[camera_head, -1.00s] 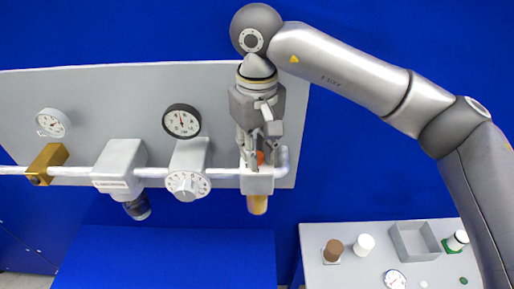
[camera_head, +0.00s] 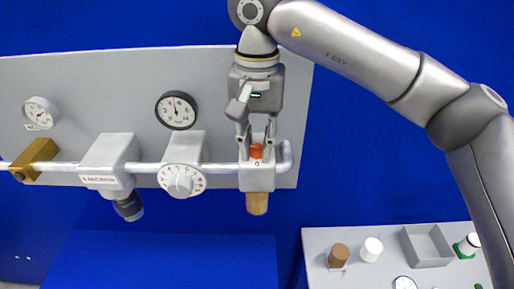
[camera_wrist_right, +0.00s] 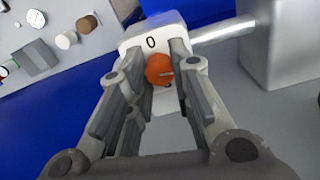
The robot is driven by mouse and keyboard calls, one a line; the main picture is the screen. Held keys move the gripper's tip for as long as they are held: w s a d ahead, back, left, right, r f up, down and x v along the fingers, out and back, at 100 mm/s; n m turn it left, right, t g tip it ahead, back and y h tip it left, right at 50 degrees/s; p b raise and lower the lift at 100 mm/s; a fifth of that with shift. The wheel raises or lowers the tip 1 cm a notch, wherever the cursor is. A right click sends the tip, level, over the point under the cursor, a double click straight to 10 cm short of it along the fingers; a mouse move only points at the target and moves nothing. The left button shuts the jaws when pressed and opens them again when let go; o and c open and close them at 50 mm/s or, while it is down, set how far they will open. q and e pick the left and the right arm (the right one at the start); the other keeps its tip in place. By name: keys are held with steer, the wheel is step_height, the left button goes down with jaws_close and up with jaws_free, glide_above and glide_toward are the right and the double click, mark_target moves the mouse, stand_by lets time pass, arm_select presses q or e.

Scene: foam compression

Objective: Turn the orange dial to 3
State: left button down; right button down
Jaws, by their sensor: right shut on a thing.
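The orange dial (camera_head: 257,151) is a small round knob on top of a light grey block (camera_head: 257,180) at the right end of the pipe. A dark 0 is on the block beside the dial, and it also shows in the right wrist view. My right gripper (camera_head: 256,155) points down from above, with a finger on each side of the dial. In the right wrist view the dial (camera_wrist_right: 160,70) sits between the two fingertips, with a thin line on its face. The gripper is shut on it. The dial's other numbers are not readable. My left gripper is not in view.
A white numbered dial (camera_head: 181,182) is on the pipe to the left, with a black-rimmed gauge (camera_head: 177,110) above it. A grey box (camera_head: 109,160) and a brass block (camera_head: 35,160) are farther left. A side table (camera_head: 318,240) with small parts stands lower right.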

steer(key=m+b, duration=0.1)
steer(key=m, duration=0.2)
steer(key=shift+m, duration=0.4)
steer(key=m+b, duration=0.1)
steer(key=m, duration=0.3)
steer(key=shift+m+b, duration=0.3)
steer(key=shift+b, duration=0.05)
steer(key=m+b, duration=0.1)
steer(key=m, duration=0.3)
steer(key=shift+r+m+b, duration=0.15)
steer(key=shift+m+b, duration=0.25)
steer(key=shift+m, duration=1.7)
steer(key=c, duration=1.3)
jaws_free()
steer(key=shift+o, duration=0.2)
